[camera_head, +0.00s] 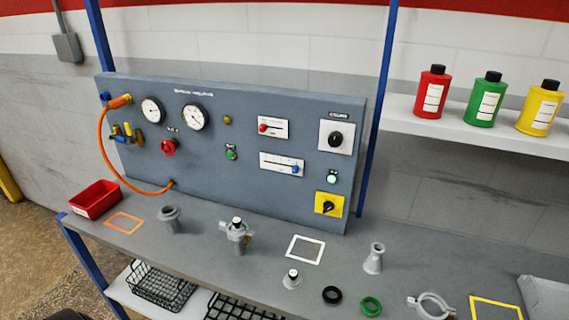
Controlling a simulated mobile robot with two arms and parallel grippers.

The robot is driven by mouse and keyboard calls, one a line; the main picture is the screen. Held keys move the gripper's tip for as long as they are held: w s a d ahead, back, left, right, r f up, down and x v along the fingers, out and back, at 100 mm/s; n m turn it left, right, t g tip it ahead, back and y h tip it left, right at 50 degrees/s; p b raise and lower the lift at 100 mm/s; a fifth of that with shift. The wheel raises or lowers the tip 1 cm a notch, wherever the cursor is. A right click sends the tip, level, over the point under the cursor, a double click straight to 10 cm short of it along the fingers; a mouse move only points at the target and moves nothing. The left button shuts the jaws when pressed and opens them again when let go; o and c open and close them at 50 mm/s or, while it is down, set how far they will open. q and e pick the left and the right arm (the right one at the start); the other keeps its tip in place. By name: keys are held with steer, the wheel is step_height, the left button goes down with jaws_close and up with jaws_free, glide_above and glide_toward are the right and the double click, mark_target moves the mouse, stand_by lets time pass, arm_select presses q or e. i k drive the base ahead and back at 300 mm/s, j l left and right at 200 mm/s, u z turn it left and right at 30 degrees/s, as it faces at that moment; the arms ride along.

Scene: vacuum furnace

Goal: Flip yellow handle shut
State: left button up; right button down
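A small yellow handle (127,128) stands on a brass valve (126,139) at the left end of the grey control panel (228,168). It looks roughly upright, but it is too small to tell its exact angle. A blue part shows next to it. An orange hose (104,153) runs from an orange-and-brass fitting (120,101) above, passes left of the valve and curves down to the panel's lower edge. Neither of my grippers is in view.
The grey bench (200,254) below the panel holds a red bin (95,199), a grey valve body (236,236), flanges and rings. A yellow plate with a black rotary switch (328,204) is at the panel's lower right. Bottles stand on a shelf (460,129) at right.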

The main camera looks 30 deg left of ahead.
mark_target(127, 126)
steer(key=u, duration=2.05)
steer(key=i+j, duration=0.3)
steer(key=j, duration=0.3)
steer(key=i+j+z, duration=0.15)
steer(key=i+j, duration=0.15)
steer(key=j, duration=0.25)
steer(key=i+j, duration=0.25)
steer(key=j, duration=0.4)
steer(key=i+j+z, duration=0.15)
steer(key=j, duration=0.45)
steer(key=i+j, duration=0.3)
steer(key=j, duration=0.35)
steer(key=i+j+z, duration=0.15)
steer(key=j, duration=0.5)
steer(key=i+j, duration=0.3)
steer(key=j, duration=0.35)
steer(key=i+j+z, duration=0.1)
steer(key=j, duration=0.55)
steer(key=i, duration=0.05)
